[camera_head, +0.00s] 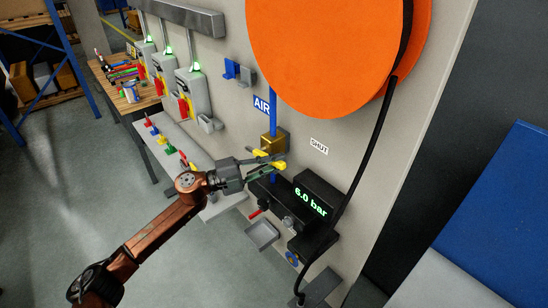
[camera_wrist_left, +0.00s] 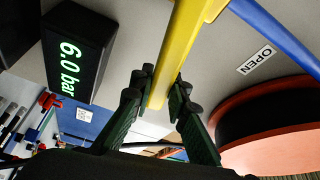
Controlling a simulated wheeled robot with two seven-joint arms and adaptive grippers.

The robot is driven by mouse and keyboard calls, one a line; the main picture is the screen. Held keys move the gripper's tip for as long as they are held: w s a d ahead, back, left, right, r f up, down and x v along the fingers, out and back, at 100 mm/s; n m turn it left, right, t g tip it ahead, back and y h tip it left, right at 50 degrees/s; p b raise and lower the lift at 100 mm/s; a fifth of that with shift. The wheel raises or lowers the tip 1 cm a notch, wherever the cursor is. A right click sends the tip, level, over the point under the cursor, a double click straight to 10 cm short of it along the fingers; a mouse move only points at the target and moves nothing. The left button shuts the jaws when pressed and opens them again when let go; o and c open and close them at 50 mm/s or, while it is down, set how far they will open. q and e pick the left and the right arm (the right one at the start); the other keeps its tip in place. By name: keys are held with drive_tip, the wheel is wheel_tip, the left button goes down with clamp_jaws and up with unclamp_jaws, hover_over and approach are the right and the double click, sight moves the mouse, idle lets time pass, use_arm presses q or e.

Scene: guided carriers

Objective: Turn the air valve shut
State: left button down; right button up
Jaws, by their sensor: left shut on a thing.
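The yellow valve lever (camera_head: 279,165) sits by the brass valve body (camera_head: 274,141) on the blue air pipe (camera_head: 273,108). My left gripper (camera_head: 268,167) reaches in from the left and is shut on the lever. In the left wrist view the lever (camera_wrist_left: 180,48) runs between the two dark fingers (camera_wrist_left: 160,90), at an angle to the blue pipe (camera_wrist_left: 275,38). A SHUT label (camera_head: 319,146) is on the wall right of the valve. An OPEN label (camera_wrist_left: 257,60) shows in the wrist view. My right gripper is out of view.
A black gauge box (camera_head: 318,195) reading 6.0 bar is right of and below the gripper. A large orange reel (camera_head: 325,50) with a black hose (camera_head: 366,150) is above. A narrow shelf (camera_head: 175,140) with coloured pieces is left. The floor at lower left is clear.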

use_arm(q)
drive_tip(key=shift+s+f+m+y+b, duration=0.1)
drive_tip(key=shift+f+m+y+b, duration=0.3)
drive_tip(key=shift+f+m, duration=0.95)
drive_tip(key=c, duration=1.8)
unclamp_jaws()
drive_tip(key=shift+r, duration=0.1)
drive_tip(key=shift+c, duration=0.2)
drive_tip(key=v, duration=1.2)
